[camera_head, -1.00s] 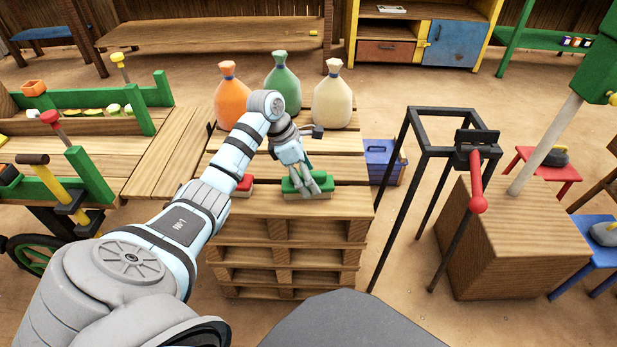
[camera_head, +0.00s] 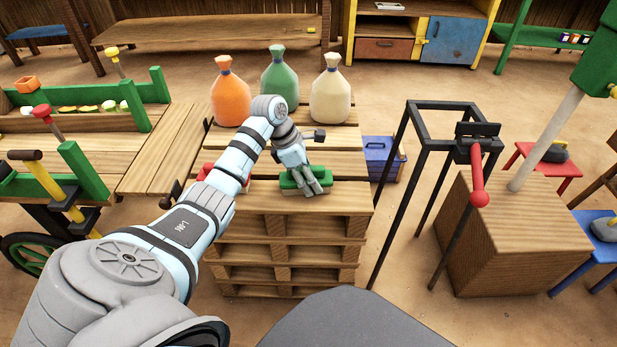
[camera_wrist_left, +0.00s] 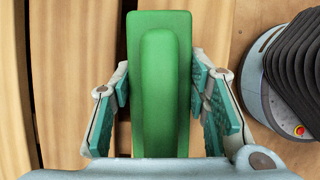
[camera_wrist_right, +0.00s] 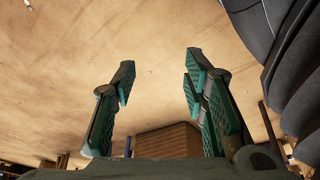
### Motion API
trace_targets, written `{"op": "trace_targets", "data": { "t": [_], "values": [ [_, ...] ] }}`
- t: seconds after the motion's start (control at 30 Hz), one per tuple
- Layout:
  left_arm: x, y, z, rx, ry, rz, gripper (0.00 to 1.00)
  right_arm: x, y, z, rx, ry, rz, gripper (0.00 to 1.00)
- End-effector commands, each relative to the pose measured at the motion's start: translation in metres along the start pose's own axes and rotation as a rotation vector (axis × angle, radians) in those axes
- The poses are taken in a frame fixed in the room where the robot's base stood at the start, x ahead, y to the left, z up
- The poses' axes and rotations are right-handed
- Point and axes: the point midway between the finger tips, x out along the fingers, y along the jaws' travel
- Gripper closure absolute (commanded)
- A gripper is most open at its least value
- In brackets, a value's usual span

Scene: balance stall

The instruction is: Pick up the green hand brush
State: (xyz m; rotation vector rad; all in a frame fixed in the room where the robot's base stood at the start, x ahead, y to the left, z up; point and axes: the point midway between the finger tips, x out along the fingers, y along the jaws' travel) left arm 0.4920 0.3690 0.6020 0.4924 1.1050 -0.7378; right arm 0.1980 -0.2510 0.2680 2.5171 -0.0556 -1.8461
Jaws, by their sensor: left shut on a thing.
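The green hand brush (camera_head: 292,181) is at the front of the top of the wooden pallet stack (camera_head: 330,199). My left gripper (camera_head: 312,185) is shut on it, with the fingers reaching down from above. In the left wrist view the green brush (camera_wrist_left: 160,60) lies lengthwise between the two fingers of the left gripper (camera_wrist_left: 160,100), one on each side. I cannot tell whether the brush is clear of the boards. My right gripper (camera_wrist_right: 158,85) shows in the right wrist view, open and empty, with sandy ground beyond it.
Orange (camera_head: 230,98), green (camera_head: 279,82) and cream (camera_head: 330,95) sacks stand behind on the pallets. A red item (camera_head: 208,171), partly hidden by my left arm, lies left of the brush. A black frame (camera_head: 412,150) with a red handle stands to the right.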

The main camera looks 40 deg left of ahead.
Motion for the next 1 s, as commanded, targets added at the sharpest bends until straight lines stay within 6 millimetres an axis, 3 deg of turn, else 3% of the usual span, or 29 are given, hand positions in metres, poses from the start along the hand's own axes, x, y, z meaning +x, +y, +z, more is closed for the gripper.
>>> {"op": "trace_targets", "data": {
  "t": [0.17,0.27,0.5,0.7,0.8,1.0],
  "values": [
    [-0.011,0.001,0.005,0.001,-0.001,0.002,0.90,0.003,0.002,0.007,0.008,-0.001,0.001,0.60],
    [-0.031,0.001,0.013,0.001,-0.002,0.003,0.90,0.007,0.003,0.018,0.022,0.007,0.003,0.60],
    [-0.124,0.001,0.052,0.002,-0.003,0.004,0.90,-0.013,0.025,0.068,-0.027,-0.069,0.039,0.60],
    [-0.176,0.000,0.073,0.000,0.000,0.001,0.90,-0.034,0.041,0.103,-0.073,-0.141,0.060,0.60],
    [-0.185,0.000,0.076,0.000,0.000,0.001,0.90,-0.040,0.046,0.116,-0.091,-0.164,0.066,0.60],
    [-0.185,0.000,0.077,0.000,0.000,0.000,0.90,-0.040,0.049,0.122,-0.099,-0.175,0.068,0.60]
  ]
}}
